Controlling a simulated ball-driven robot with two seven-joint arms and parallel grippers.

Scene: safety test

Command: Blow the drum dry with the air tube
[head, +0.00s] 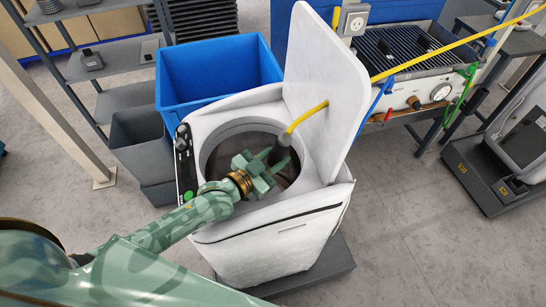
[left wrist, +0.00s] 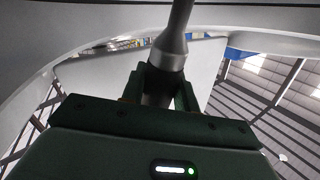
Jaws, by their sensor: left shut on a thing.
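The drum (head: 216,149) is the round grey opening in the top of a white machine (head: 285,240) with its lid (head: 330,85) raised. My left gripper (head: 270,163) reaches over the opening from the left and is shut on the air tube (head: 283,146). The tube has a dark grey end, and a yellow hose (head: 307,116) runs from it past the lid. In the left wrist view the fingers (left wrist: 160,88) close around the grey tube (left wrist: 172,50), with a pale curved rim behind. The arm hides part of the drum's inside. My right gripper is not in view.
A blue bin (head: 215,70) and a grey bin (head: 140,135) stand behind and left of the machine. A shelf (head: 85,50) is at the left. A bench with a grill-like device (head: 400,50) stands behind right. The floor (head: 420,230) at front right is clear.

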